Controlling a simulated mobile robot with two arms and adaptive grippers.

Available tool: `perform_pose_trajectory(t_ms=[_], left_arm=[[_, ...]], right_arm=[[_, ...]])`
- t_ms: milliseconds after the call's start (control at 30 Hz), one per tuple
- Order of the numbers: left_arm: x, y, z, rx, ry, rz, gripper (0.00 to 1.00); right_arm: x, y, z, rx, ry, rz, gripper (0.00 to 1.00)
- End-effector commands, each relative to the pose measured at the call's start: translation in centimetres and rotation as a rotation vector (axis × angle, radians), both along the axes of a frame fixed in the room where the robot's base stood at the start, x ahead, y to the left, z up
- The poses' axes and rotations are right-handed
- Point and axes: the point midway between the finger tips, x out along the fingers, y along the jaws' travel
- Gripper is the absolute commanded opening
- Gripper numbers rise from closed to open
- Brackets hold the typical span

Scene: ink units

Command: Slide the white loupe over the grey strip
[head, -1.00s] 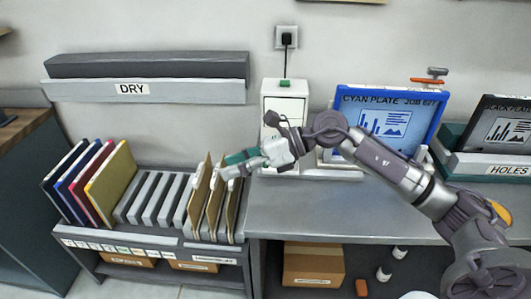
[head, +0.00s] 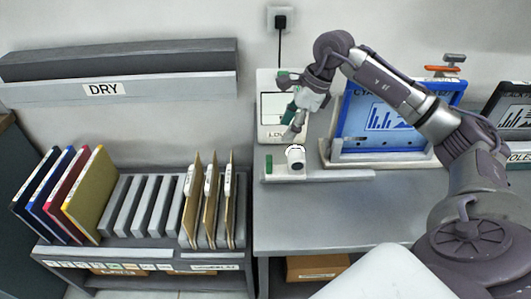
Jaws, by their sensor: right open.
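The white loupe (head: 296,162) is a small white cylinder with a dark round spot on its front. It stands at the left part of the pale grey strip (head: 340,176), which lies on the workbench. A green patch (head: 268,163) marks the strip's left end. My right gripper (head: 293,134) is open and points down just above the loupe. Whether its fingertips touch the loupe is hard to tell. My left gripper is not in view.
A white box (head: 268,125) stands behind the loupe. A blue-framed plate (head: 384,125) stands to the right behind my right arm. The grey bench (head: 320,215) is clear in front of the strip. A rack with folders (head: 205,205) stands at left.

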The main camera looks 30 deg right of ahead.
Motion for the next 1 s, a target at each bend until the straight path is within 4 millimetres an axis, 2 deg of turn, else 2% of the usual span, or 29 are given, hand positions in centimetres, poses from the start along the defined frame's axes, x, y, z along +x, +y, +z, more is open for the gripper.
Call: perform_pose_trajectory(t_ms=[33,100,233,367,500,600,767,1000], left_arm=[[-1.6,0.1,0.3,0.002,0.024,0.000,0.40],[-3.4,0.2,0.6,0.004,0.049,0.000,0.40],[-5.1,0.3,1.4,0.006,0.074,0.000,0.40],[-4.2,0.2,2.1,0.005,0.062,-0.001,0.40],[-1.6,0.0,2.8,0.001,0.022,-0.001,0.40],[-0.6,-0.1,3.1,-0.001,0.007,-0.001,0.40],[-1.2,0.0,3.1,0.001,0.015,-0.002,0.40],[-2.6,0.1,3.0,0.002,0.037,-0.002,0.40]], right_arm=[[0.1,0.4,-0.8,0.003,0.006,0.003,0.58],[0.4,1.0,-2.1,0.004,0.006,0.003,0.58],[1.0,1.9,-4.7,0.005,0.005,0.004,0.58],[1.5,2.8,-7.2,0.006,0.006,0.002,0.58],[2.0,3.5,-9.3,0.004,0.003,0.001,0.58],[2.2,3.8,-10.3,0.004,0.001,0.002,0.58],[2.4,4.0,-11.1,0.003,0.001,0.002,0.58],[2.4,4.0,-11.1,0.002,0.000,0.002,0.58]])
